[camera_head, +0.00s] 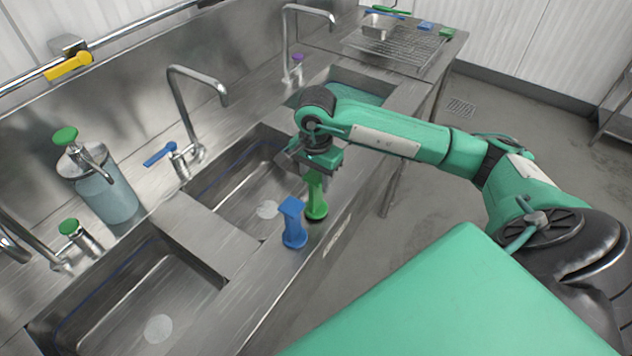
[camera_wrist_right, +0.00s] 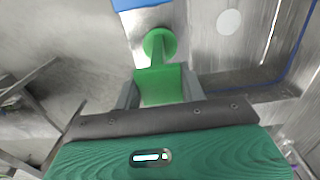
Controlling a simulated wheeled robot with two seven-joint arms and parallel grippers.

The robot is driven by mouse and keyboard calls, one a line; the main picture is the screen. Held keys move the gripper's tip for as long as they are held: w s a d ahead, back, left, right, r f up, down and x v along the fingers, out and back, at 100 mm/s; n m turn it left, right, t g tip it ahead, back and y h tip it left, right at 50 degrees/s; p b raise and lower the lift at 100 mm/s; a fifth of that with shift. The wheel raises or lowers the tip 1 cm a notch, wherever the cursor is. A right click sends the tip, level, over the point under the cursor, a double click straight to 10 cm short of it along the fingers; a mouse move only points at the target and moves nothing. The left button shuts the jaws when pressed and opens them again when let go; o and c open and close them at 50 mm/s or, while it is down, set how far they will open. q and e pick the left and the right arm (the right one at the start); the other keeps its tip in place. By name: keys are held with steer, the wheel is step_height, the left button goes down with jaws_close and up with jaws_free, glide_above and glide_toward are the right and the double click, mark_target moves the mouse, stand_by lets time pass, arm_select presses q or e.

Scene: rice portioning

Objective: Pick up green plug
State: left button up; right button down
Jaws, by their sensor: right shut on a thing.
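The green plug (camera_head: 316,200) stands upright on the front rim of the metal sink unit in the head view. My right gripper (camera_head: 315,172) is above it, shut on its upper part. In the right wrist view, the green plug (camera_wrist_right: 160,70) is between the two grey fingers of my right gripper (camera_wrist_right: 160,92), with its round base farther out. I cannot tell whether the base touches the rim or is slightly above it. My left gripper is not in view.
A blue plug (camera_head: 293,224) stands close beside the green plug on the rim. Sink basins (camera_head: 262,180) lie behind them, with a tap (camera_head: 196,90) and a soap dispenser (camera_head: 97,180) farther back. Open floor (camera_head: 400,220) lies to the right.

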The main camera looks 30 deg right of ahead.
step_height(320, 180, up, 9)
steer(key=b, duration=0.2)
steer(key=shift+w+r+b, duration=0.1)
steer(key=shift+r+b, duration=0.05)
steer(key=shift+b, duration=0.2)
step_height(320, 180, up, 10)
